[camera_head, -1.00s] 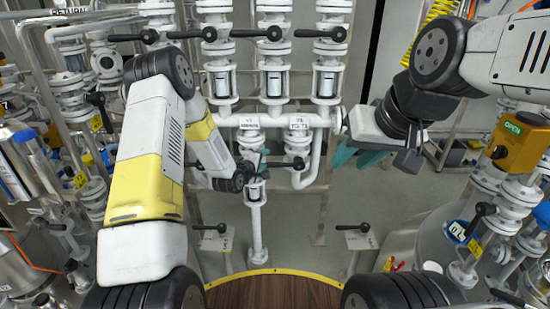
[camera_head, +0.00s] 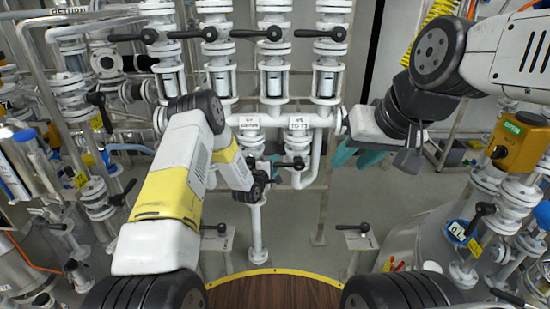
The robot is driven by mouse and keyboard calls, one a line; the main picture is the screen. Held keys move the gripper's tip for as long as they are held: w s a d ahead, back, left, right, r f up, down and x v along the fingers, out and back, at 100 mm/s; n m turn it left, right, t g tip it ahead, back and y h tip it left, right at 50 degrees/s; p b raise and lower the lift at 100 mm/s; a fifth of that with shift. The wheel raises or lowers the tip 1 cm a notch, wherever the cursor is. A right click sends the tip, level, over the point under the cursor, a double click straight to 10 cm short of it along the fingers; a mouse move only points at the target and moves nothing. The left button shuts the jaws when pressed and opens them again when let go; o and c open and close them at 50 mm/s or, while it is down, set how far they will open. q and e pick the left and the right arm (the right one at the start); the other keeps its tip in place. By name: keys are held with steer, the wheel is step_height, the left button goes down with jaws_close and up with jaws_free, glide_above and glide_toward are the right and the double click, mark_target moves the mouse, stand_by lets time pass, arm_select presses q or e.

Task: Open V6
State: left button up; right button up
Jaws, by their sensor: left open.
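Two labelled valves sit side by side on the white pipework ahead. The left one carries a label plate (camera_head: 249,122), the right one another (camera_head: 298,122); the print is too small to tell which is V6. The right valve's black lever handle (camera_head: 288,164) lies roughly level, pointing left. The left valve's handle is not clearly seen behind my arm. My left gripper (camera_head: 266,164) is open at the left valve, mostly hidden by its own wrist; I cannot tell whether it touches. My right gripper (camera_head: 358,157) has teal fingers, partly hidden behind its wrist, right of the valves.
Dense piping fills the left. An orange OPEN box (camera_head: 522,140) and a tank are at right.

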arm_select(q)
jaws_close()
stand_by(1.4)
